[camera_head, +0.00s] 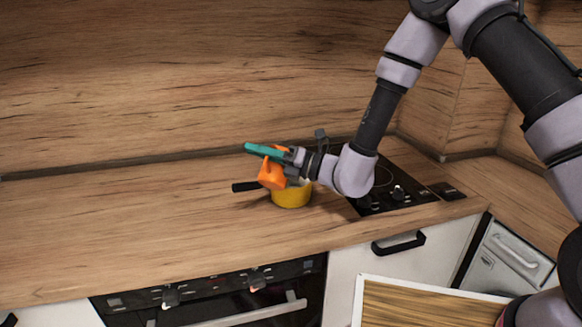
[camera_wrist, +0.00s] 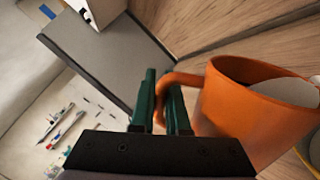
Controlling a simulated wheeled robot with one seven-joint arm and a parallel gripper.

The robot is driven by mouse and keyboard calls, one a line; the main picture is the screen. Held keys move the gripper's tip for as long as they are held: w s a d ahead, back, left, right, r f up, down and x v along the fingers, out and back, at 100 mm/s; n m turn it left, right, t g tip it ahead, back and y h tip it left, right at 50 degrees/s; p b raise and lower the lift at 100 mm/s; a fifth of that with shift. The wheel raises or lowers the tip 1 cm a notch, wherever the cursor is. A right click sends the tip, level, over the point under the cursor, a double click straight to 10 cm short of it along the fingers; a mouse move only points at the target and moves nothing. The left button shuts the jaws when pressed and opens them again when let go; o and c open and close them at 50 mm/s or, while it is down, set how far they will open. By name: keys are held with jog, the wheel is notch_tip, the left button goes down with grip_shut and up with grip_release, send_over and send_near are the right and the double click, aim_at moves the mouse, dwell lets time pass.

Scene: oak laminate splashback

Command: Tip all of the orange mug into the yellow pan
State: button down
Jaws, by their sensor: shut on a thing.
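The orange mug (camera_head: 270,174) is tilted in the head view, just above and at the left rim of the yellow pan (camera_head: 292,195). My gripper (camera_head: 264,151), with teal fingers, is shut on the mug's handle. In the wrist view, the handle of the mug (camera_wrist: 240,115) runs between the two fingers (camera_wrist: 162,100). A pale grey surface shows inside the mug's mouth; I cannot tell what it is. The pan stands on the counter with its black handle pointing left. Only a sliver of the pan (camera_wrist: 314,148) shows in the wrist view. The pan's inside is mostly hidden.
A black cooktop (camera_head: 395,192) lies right of the pan, partly behind my arm. The wooden counter (camera_head: 120,220) left of the pan is clear. The splashback (camera_head: 180,80) rises behind. An oven (camera_head: 215,300) and a white drawer front are below the counter's front edge.

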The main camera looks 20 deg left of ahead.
jog(key=shift+w+d+r+m+t, duration=0.1)
jog(key=shift+w+r+m+t, duration=0.1)
jog(key=shift+w+r+m, duration=0.45)
jog(key=shift+w+d+r+m+t, duration=0.1)
jog(key=shift+w+r+m+t, duration=0.2)
jog(key=shift+m, duration=0.65)
jog(key=shift+w+r+m+t, duration=0.1)
jog(key=shift+w+r+m, duration=0.35)
jog(key=shift+r+m, duration=0.3)
dwell(0.7)
jog(key=shift+w+d+r+m, duration=0.15)
jog(key=shift+w+r+m, duration=0.1)
jog(key=shift+w+m, duration=0.45)
jog(key=shift+w+d+r+m, duration=0.1)
jog(key=shift+w+r+m, duration=0.1)
jog(key=shift+w+m, duration=0.45)
jog(key=shift+w+d+r+m+t, duration=0.1)
jog(key=shift+w+r+m+t, duration=0.2)
jog(key=shift+w+m, duration=0.35)
jog(key=shift+w+d+r+m+t, duration=0.1)
jog(key=shift+w+r+m+t, duration=0.1)
jog(key=shift+w+m+t, duration=0.35)
dwell(0.8)
